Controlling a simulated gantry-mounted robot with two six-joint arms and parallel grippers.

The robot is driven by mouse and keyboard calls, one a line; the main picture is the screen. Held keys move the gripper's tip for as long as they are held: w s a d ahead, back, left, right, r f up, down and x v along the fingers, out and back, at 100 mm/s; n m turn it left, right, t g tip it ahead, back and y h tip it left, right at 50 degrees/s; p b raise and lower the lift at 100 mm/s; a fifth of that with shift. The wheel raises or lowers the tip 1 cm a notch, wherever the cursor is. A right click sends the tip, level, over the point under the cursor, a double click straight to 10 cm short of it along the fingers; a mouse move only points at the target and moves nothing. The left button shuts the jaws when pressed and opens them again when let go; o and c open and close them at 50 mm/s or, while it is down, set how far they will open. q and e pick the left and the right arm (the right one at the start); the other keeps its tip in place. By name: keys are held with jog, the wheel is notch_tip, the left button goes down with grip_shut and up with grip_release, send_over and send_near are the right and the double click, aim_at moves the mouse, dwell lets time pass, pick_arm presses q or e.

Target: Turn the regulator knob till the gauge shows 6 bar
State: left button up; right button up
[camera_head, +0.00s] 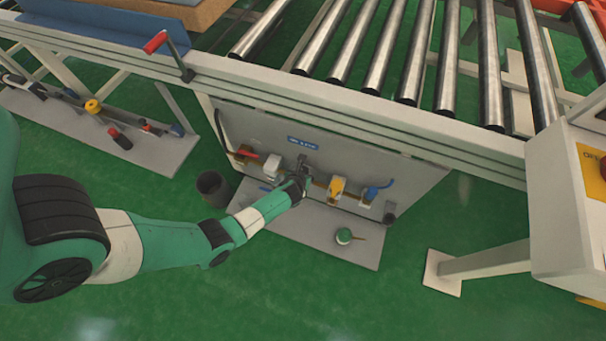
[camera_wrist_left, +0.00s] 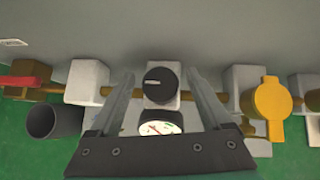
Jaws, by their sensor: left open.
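My left gripper (camera_wrist_left: 161,88) is open, with one finger on each side of the knob and a gap on both sides. In the head view my left gripper (camera_head: 302,170) is at the panel and hides the knob. My right gripper is out of view.
A yellow valve (camera_wrist_left: 264,102) is close on the right along the brass pipe, and a red handle (camera_wrist_left: 20,82) is on the left. A grey cup (camera_wrist_left: 53,121) sits lower left. The roller conveyor frame (camera_head: 330,105) overhangs the panel (camera_head: 400,165).

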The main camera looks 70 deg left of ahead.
pick_arm(q)
jog(key=shift+w+a, duration=0.1)
grip_shut()
jog(key=shift+r+m+t+p, duration=0.1)
jog(key=shift+m+t+p, duration=0.3)
jog(key=shift+p, duration=0.65)
jog(key=m+t+h+p, duration=0.1)
jog(key=m+h+p, duration=0.1)
jog(key=p, duration=0.3)
jog(key=shift+m+p, duration=0.4)
jog(key=shift+m, duration=0.3)
jog(key=shift+w+a+m+t+h, duration=0.1)
jog(key=shift+a+m+t+h, duration=0.05)
jog(key=shift+m+t+h, duration=0.2)
jog(key=shift+w+m, duration=0.1)
jog(key=shift+m, duration=0.15)
jog(key=shift+m+t+h+b, duration=0.4)
jog(key=shift+m+t+h, duration=0.15)
jog(key=shift+m+h, duration=0.6)
jog(key=shift+m+h+b, duration=1.2)
jog(key=shift+m+h, duration=0.3)
jog(key=shift+m, duration=0.55)
jog(key=shift+d, duration=0.2)
